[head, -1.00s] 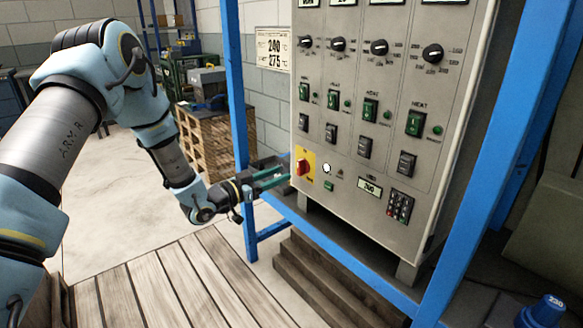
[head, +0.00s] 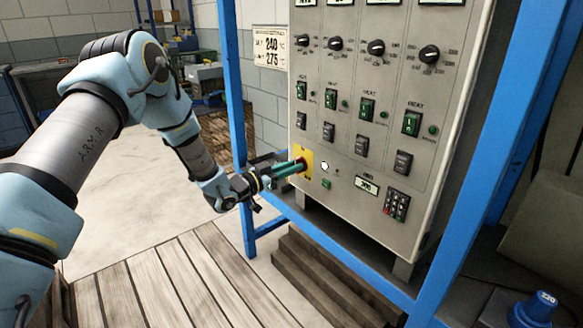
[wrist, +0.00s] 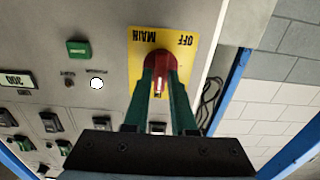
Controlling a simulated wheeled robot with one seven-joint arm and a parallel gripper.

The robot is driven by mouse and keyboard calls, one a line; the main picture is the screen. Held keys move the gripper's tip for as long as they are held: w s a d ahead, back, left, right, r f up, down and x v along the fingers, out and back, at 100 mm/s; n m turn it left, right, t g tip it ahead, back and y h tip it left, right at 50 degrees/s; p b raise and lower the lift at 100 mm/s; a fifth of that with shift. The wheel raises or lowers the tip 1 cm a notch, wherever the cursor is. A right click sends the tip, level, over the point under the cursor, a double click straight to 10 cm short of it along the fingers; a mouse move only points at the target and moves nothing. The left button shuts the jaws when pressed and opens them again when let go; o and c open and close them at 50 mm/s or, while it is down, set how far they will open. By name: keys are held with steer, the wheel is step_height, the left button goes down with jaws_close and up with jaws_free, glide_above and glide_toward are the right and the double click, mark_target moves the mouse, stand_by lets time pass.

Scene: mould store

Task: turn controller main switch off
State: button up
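The main switch is a red rotary handle (wrist: 158,64) on a yellow plate (wrist: 136,80). The plate is on the lower left of the grey controller front (head: 345,150). In the wrist view the lettering MAIN and OFF shows upside down on the plate, and the handle's grip lies along the picture's vertical. My gripper (wrist: 160,80) is at the switch, its two green fingers one on each side of the handle. A narrow gap seems to show between fingers and handle; contact is not clear. In the head view the fingers hide most of the handle.
Above the switch are black knobs (head: 376,47) and green HEAT switches (head: 411,122). A green button (wrist: 78,48), a white lamp (wrist: 96,83) and a keypad (head: 397,205) are nearby. A blue frame post (head: 236,100) stands just left of the controller.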

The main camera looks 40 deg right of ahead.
jaws_close()
stand_by(0.4)
steer(key=n+b, duration=0.1)
steer(key=n, duration=1.1)
steer(key=n+b, duration=0.1)
steer(key=n, duration=0.4)
steer(key=shift+w+f+n+b, duration=0.3)
steer(key=shift+n, duration=0.1)
stand_by(0.4)
steer(key=shift+o, duration=2.2)
jaws_free()
